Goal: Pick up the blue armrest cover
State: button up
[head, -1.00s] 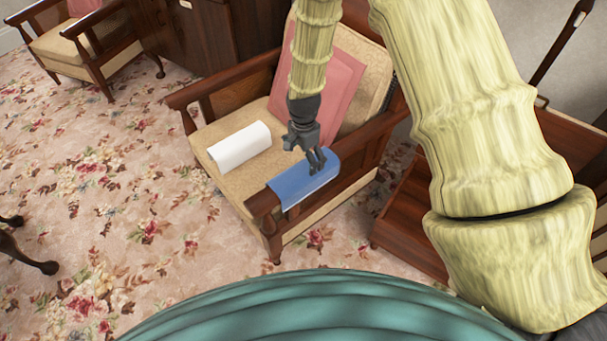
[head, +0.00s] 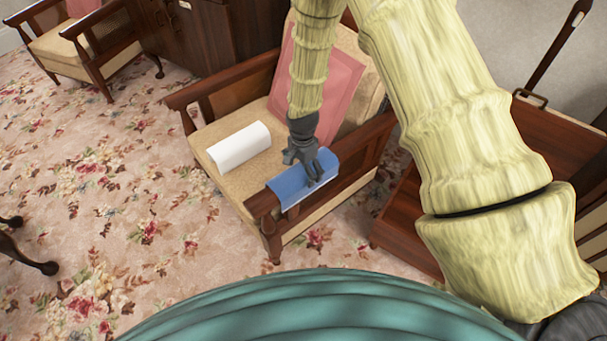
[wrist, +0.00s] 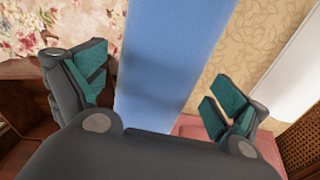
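The blue armrest cover (head: 290,186) lies draped over the near wooden armrest of the armchair (head: 262,204). My gripper (head: 315,178) is right over the cover, toward its far end, with its fingers pointing down. In the wrist view the cover (wrist: 170,60) runs as a blue band between the two open fingers of my gripper (wrist: 160,95). The fingers stand apart on either side of it, and I see no grip on it. Whether the fingertips touch the cover, I cannot tell.
A white cover or roll (head: 239,146) lies on the beige seat. A pink cushion (head: 341,88) leans on the backrest. A wooden cabinet (head: 400,215) stands close at the right. Floral carpet (head: 110,220) is open at the left.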

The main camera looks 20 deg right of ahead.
jog(key=c, duration=0.7)
jog(key=shift+o, duration=0.2)
jog(key=shift+r, duration=0.1)
